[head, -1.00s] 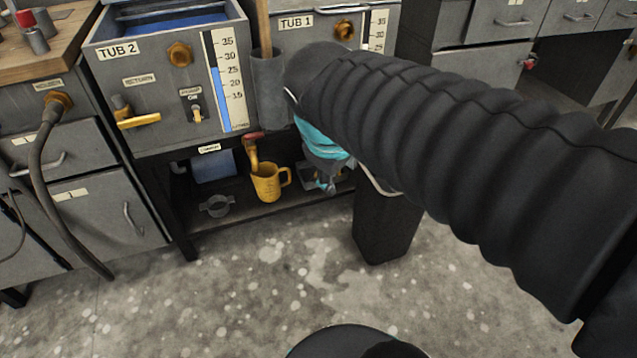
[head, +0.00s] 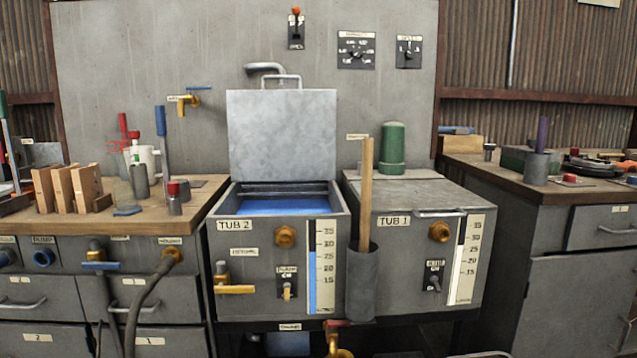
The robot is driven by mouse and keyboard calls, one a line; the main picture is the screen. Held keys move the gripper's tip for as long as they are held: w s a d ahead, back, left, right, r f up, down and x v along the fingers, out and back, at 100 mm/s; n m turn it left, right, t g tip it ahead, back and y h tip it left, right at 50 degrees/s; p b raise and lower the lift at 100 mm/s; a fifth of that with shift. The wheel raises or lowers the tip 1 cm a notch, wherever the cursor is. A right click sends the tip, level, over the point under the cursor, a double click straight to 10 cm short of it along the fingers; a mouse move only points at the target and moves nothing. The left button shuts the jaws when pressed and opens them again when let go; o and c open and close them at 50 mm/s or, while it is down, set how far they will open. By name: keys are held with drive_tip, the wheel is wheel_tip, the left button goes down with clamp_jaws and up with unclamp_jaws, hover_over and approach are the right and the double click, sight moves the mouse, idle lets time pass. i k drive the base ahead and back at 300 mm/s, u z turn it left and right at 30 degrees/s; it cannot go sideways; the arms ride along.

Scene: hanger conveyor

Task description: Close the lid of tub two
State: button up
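Tub two (head: 255,265) is a grey metal box labelled TUB 2, with blue liquid inside and a level gauge on its front. Its lid (head: 282,135) is a flat grey metal plate standing upright at the tub's back edge, so the tub is open. A metal handle (head: 282,79) runs along the lid's top edge. The lid leans near the back wall, below a spout. My gripper is not in the head view now.
Tub one (head: 405,270) stands to the right with its lid flat and a green cylinder (head: 392,148) behind. A wooden stick (head: 366,190) stands in a grey holder (head: 361,285) between the tub fronts. Workbenches with tools flank both sides.

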sight(276, 137)
drive_tip(key=k, duration=0.6)
drive_tip(key=u, duration=0.85)
drive_tip(key=i, duration=1.4)
drive_tip(key=z, duration=0.2)
